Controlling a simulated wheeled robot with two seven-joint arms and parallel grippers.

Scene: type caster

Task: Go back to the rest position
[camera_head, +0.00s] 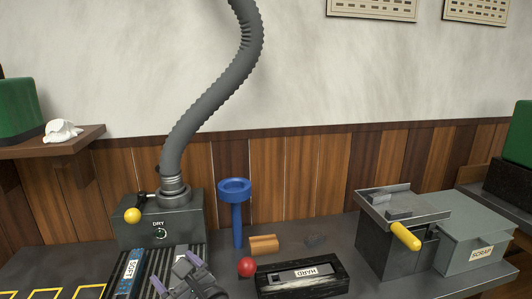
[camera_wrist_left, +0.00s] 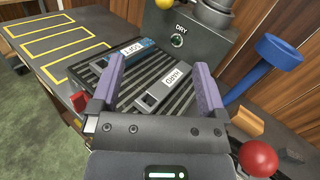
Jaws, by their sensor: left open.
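My left gripper (camera_head: 177,272) is low at the front left in the head view, over the slatted black rack. In the left wrist view its two purple fingers (camera_wrist_left: 160,75) stand wide apart with nothing gripped. A grey bar labelled HARD (camera_wrist_left: 164,87) lies on the rack between and beyond the fingers, apart from both. A bar labelled SOFT (camera_wrist_left: 128,50) lies on the rack to its left; it also shows in the head view (camera_head: 132,268). My right gripper is in neither view.
Behind the rack stands the grey DRY box (camera_head: 150,230) with a yellow knob and hose. A blue funnel stand (camera_head: 236,215), red ball (camera_head: 246,267) and black HARD case (camera_head: 325,280) are to the right. Further right are a yellow-handled device (camera_head: 395,255) and SCRAP bin (camera_head: 465,255).

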